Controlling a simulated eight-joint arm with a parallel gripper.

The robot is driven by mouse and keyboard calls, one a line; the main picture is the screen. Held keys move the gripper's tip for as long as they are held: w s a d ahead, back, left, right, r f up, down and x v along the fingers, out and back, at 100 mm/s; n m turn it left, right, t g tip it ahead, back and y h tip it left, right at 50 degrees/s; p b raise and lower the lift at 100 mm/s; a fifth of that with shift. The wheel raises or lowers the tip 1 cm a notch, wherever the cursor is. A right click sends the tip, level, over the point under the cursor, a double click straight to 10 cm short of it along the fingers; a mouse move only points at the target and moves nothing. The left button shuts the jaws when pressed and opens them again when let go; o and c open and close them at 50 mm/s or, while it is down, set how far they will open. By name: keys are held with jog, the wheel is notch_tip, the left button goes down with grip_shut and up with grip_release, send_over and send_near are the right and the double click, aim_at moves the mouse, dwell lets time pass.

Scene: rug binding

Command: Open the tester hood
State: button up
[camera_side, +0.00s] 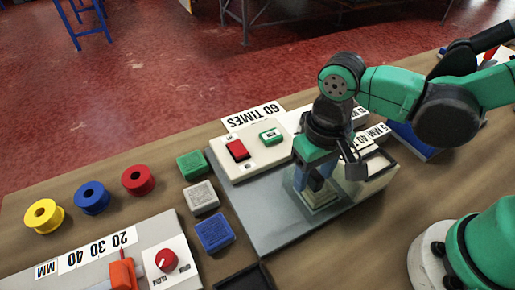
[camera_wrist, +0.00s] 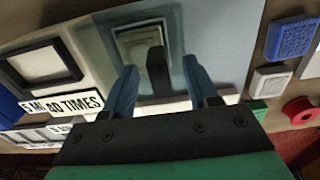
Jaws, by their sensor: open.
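The tester (camera_side: 270,215) is a grey and cream machine on the bench. A pale, see-through panel, which looks like its hood (camera_wrist: 222,45), lies over the grey plate in the wrist view and appears closed. Under it is a pale square frame (camera_wrist: 127,38). A dark upright handle (camera_wrist: 157,72) stands between my fingers in the wrist view. My gripper (camera_wrist: 159,68) is open, with one blue finger on each side of the handle; I cannot tell whether either touches it. In the side view my gripper (camera_side: 318,184) points down over the plate and hides part of the hood.
A red switch (camera_side: 237,150) and a green-framed control (camera_side: 271,136) sit on the tester's back panel. Green (camera_side: 191,164), grey (camera_side: 201,197) and blue (camera_side: 214,232) blocks lie to its left. Yellow, blue and red spools (camera_side: 137,180) stand farther left.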

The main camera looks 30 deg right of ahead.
grip_shut()
dwell(1.4)
